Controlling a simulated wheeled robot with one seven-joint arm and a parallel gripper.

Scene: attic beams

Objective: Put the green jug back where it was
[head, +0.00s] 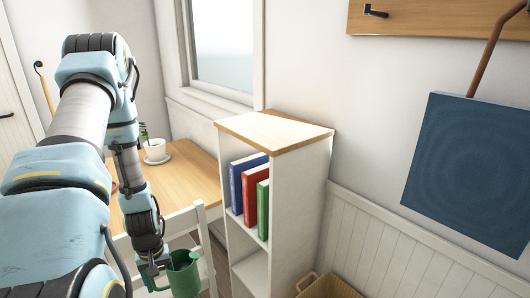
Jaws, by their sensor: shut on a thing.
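The green jug (184,274) hangs in the lower middle of the head view, in front of the white chair and left of the shelf unit. My gripper (155,272) is shut on the jug at its left side. The jug looks roughly upright, with its open top showing. My arm comes in from the left and hides part of the table. The exact grip on the jug is small and partly hidden.
A white shelf unit (281,127) with a bare wooden top holds several books. A wooden table (190,176) carries a potted plant (154,149). A white chair (203,228) stands before it. A basket (330,287) is on the floor. A blue panel (468,170) hangs right.

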